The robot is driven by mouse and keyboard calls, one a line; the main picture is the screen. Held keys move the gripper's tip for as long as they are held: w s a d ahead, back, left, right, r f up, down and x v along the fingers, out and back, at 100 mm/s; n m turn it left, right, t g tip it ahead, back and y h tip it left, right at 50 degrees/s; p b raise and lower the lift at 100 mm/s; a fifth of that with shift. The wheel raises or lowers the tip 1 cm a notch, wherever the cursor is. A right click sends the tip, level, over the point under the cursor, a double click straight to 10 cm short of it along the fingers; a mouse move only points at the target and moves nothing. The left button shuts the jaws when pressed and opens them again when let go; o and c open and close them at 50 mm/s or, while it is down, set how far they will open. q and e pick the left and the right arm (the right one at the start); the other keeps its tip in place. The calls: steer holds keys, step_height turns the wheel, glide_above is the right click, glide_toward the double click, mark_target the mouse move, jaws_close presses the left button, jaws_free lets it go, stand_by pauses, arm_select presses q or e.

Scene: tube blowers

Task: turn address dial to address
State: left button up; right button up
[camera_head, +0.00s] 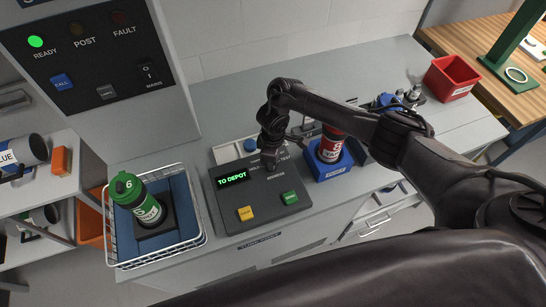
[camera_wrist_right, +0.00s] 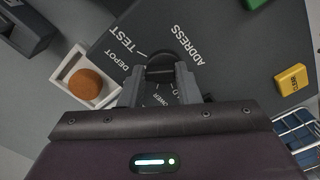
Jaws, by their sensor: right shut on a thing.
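The dark control panel (camera_head: 262,216) lies on the grey bench, with a lit display (camera_head: 232,178) reading "TO DEPOT". My right gripper (camera_head: 268,160) reaches down over the panel's back part. In the right wrist view its fingers (camera_wrist_right: 160,80) are shut on the black address dial (camera_wrist_right: 160,62). Around the dial I read the labels TEST, DEPOT and ADDRESS (camera_wrist_right: 187,45); others are partly hidden by the fingers. I cannot tell where the dial points. In the head view the gripper hides the dial. My left gripper is in neither view.
A yellow button (camera_head: 246,213) and a green button (camera_head: 290,197) sit on the panel's front. A wire basket (camera_head: 205,238) with a green canister (camera_head: 146,206) stands left. A red canister (camera_head: 332,143) in a blue holder (camera_head: 331,171) stands close right. An orange knob (camera_wrist_right: 93,86) is beside the gripper.

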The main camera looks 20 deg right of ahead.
steer(key=o, duration=1)
steer(key=shift+c, duration=0.2)
steer(key=shift+r, duration=0.1)
step_height(320, 180, up, 7)
steer(key=shift+w+r, duration=0.1)
steer(key=shift+w, duration=0.05)
steer(key=shift+r, duration=0.3)
steer(key=shift+f, duration=0.1)
